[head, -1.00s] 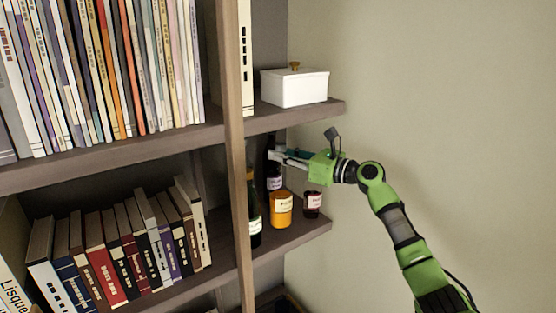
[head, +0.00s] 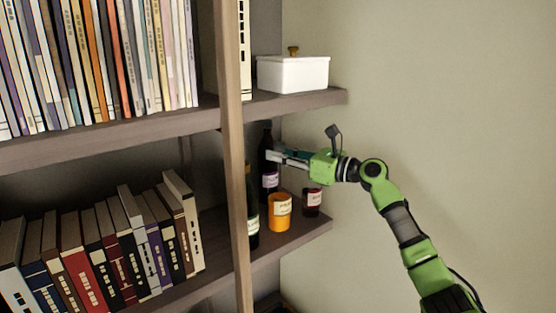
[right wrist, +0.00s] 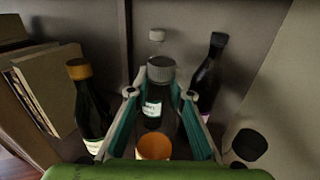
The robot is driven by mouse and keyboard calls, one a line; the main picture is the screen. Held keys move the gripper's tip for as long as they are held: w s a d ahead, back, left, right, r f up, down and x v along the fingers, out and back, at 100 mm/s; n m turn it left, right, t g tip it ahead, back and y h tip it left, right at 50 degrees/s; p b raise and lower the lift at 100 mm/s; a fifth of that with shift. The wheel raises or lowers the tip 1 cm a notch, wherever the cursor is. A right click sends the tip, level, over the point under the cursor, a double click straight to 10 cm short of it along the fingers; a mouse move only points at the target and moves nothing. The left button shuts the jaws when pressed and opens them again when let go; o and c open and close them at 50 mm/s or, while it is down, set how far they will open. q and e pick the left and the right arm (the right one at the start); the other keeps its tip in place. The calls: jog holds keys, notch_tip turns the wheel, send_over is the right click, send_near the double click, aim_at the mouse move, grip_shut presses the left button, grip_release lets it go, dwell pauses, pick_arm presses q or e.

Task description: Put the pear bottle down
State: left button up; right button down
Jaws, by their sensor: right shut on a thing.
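My right gripper (head: 270,155) reaches in from the right over the lower shelf. In the right wrist view its two teal fingers (right wrist: 160,94) stand on either side of a dark see-through bottle with a grey cap (right wrist: 160,72) and a pale label, and it is shut on this bottle. The bottle looks upright; its base is hidden, so I cannot tell whether it touches the shelf. I cannot read the label, so I cannot confirm it is the pear bottle. My left gripper is not in view.
A tall dark bottle (head: 270,181) stands behind the fingertips. An orange jar (head: 279,213) and a small dark jar (head: 312,203) stand near the shelf (head: 300,237) edge. A green bottle (head: 252,213) stands by the post (head: 232,120). The upper shelf (head: 300,101) lies close above.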

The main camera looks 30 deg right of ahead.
jog(key=shift+s+d+r, duration=0.1)
jog(key=shift+s+r, duration=0.1)
jog(key=shift+s+d, duration=0.1)
jog(key=c, duration=1.9)
grip_release()
jog(key=shift+f, duration=0.25)
jog(key=shift+o, duration=0.4)
jog(key=shift+r, duration=0.2)
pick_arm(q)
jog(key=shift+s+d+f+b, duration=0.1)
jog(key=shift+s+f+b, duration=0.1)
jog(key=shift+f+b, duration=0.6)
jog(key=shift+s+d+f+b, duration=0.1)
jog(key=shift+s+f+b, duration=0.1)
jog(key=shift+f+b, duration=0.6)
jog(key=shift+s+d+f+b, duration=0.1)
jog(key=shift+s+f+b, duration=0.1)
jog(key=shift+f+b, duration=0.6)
pick_arm(e)
jog(key=v, duration=1.1)
jog(key=shift+s, duration=0.4)
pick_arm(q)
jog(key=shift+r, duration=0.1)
pick_arm(e)
jog(key=shift+d, duration=0.1)
